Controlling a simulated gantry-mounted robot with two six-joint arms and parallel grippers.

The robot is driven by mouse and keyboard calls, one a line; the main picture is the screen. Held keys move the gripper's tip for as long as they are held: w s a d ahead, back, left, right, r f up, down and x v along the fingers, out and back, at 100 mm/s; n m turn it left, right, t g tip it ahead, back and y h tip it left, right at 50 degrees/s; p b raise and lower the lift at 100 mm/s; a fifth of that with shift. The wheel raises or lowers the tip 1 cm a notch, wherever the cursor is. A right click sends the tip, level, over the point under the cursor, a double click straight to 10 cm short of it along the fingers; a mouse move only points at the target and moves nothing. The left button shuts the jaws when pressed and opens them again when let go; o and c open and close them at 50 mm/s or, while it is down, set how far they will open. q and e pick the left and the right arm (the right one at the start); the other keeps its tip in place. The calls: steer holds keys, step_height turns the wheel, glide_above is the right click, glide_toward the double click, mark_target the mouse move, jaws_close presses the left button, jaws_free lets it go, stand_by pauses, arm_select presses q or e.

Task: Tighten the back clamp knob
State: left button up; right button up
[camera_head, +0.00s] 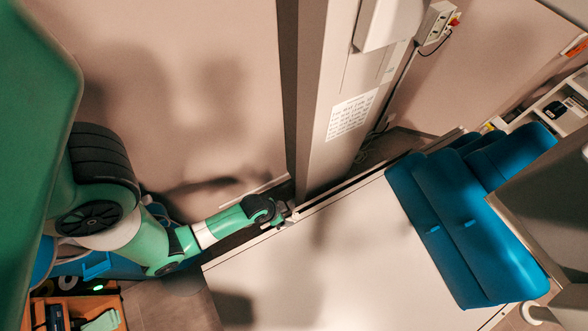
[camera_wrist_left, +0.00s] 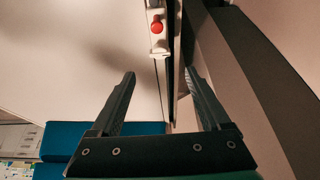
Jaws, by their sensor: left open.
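A small round red knob (camera_wrist_left: 157,25) sits on a pale bracket at the table's edge rail, at the top of the left wrist view. I take it to be the back clamp knob. I cannot make it out in the head view. My left gripper (camera_head: 285,212) reaches to the table's edge beside the grey column. In the left wrist view its two dark fingers (camera_wrist_left: 159,75) are spread wide, with nothing between them. The knob lies beyond the fingertips, roughly in line with the gap, and apart from them. My right gripper is not in view.
The white table top (camera_head: 330,270) is mostly bare. Blue cushions (camera_head: 465,225) lie at its right end. The tall grey column (camera_head: 335,90) rises close behind the left gripper. An orange bin (camera_head: 75,305) stands at the lower left, and a shelf (camera_head: 545,105) at the right.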

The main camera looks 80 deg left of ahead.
mark_target(295, 216)
arm_select(q)
steer(key=b+x, duration=0.2)
steer(key=x, duration=0.7)
steer(key=shift+w+f+b, duration=0.15)
steer(key=shift+f+b, duration=0.15)
steer(key=shift+b, duration=0.05)
jaws_close()
